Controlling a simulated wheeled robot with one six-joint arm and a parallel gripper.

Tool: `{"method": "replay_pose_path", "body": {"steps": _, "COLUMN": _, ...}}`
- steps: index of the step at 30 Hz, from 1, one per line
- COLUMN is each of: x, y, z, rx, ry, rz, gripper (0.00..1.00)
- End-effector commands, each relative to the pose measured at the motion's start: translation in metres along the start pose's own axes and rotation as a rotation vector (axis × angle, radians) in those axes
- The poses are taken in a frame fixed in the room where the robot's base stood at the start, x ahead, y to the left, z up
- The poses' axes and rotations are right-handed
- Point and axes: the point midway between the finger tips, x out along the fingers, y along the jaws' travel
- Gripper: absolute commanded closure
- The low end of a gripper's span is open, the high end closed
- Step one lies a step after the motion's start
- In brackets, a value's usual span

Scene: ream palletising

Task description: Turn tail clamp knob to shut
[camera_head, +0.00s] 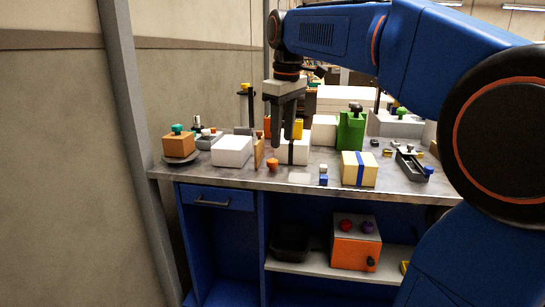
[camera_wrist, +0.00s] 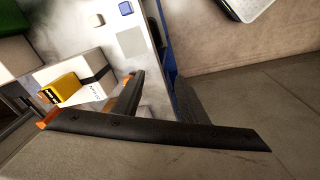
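No part is clearly marked as the tail clamp knob, so I cannot tell which one it is. An orange knob (camera_head: 272,164) stands near the bench's front edge, just below my gripper in the picture. A dark clamp-like fixture (camera_head: 411,165) with a blue knob (camera_head: 428,170) lies at the right of the bench. My gripper (camera_head: 283,153) points down over the middle of the bench, its two dark fingers apart with nothing visibly held. In the wrist view the fingers are also apart, near a white box with a dark band (camera_wrist: 88,70) and a yellow block (camera_wrist: 64,89).
The grey bench (camera_head: 230,176) is crowded. A white block (camera_head: 232,151), an orange box with a teal knob (camera_head: 178,146), a green box (camera_head: 350,133) and a cream box with a blue band (camera_head: 366,170) stand on it. An orange box (camera_head: 355,250) is on the shelf below.

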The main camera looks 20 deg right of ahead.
Motion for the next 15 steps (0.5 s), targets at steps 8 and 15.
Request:
{"method": "replay_pose_path", "body": {"steps": 8, "x": -0.026, "y": 0.053, "z": -0.061, "rx": -0.151, "ry": -0.062, "rz": -0.048, "gripper": 0.61}}
{"method": "replay_pose_path", "body": {"steps": 15, "x": -0.035, "y": 0.083, "z": -0.092, "rx": -0.25, "ry": -0.096, "rz": -0.085, "gripper": 0.61}}
